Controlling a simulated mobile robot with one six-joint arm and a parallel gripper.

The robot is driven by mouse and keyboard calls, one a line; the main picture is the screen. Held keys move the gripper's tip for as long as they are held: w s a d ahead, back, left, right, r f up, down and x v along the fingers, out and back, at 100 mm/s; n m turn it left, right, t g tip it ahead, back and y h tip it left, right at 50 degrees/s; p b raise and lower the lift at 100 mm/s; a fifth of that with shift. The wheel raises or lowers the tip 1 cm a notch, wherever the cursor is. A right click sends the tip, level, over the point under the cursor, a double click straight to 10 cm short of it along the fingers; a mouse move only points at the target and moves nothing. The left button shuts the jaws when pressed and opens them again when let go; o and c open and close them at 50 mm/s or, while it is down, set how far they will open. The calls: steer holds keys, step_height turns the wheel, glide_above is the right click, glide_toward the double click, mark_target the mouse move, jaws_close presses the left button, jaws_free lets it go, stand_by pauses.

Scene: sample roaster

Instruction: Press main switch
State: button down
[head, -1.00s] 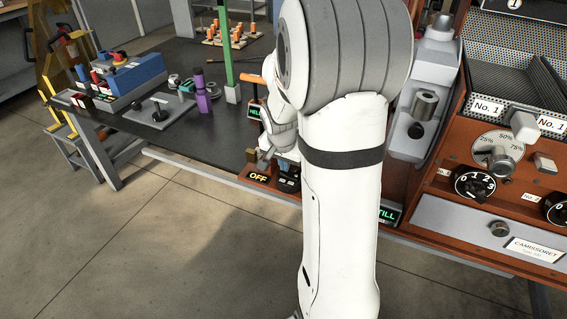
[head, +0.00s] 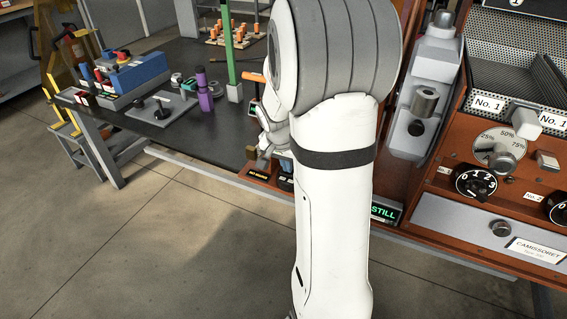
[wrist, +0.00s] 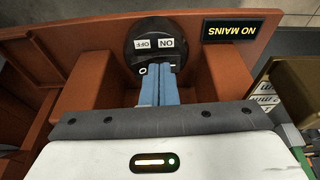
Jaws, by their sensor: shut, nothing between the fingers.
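The main switch (wrist: 151,42) is a round black piece with white ON and OFF labels, set between brown wooden blocks in the wrist view. My gripper (wrist: 157,70) is shut and empty, its light blue fingers pointing at the switch. A small display (wrist: 234,29) beside the switch reads NO MAINS. It also shows in the head view (head: 258,174).
The roaster's front panel (head: 470,225) with dials stands at the right, and a STILL display (head: 385,212) is beside my arm. A dark table (head: 200,142) with blocks and a purple piece (head: 205,92) lies at the left. The floor in front is clear.

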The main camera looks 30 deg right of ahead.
steer(key=shift+d, duration=0.15)
steer(key=shift+r, duration=0.2)
steer(key=r+p, duration=0.2)
steer(key=r, duration=0.1)
steer(key=r+p, duration=0.1)
steer(key=shift+w+a+r, duration=0.2)
steer(key=shift+w+a, duration=0.1)
steer(key=w+a+r+p, duration=0.1)
steer(key=a+r, duration=0.3)
steer(key=r, duration=0.4)
steer(key=shift+r, duration=0.1)
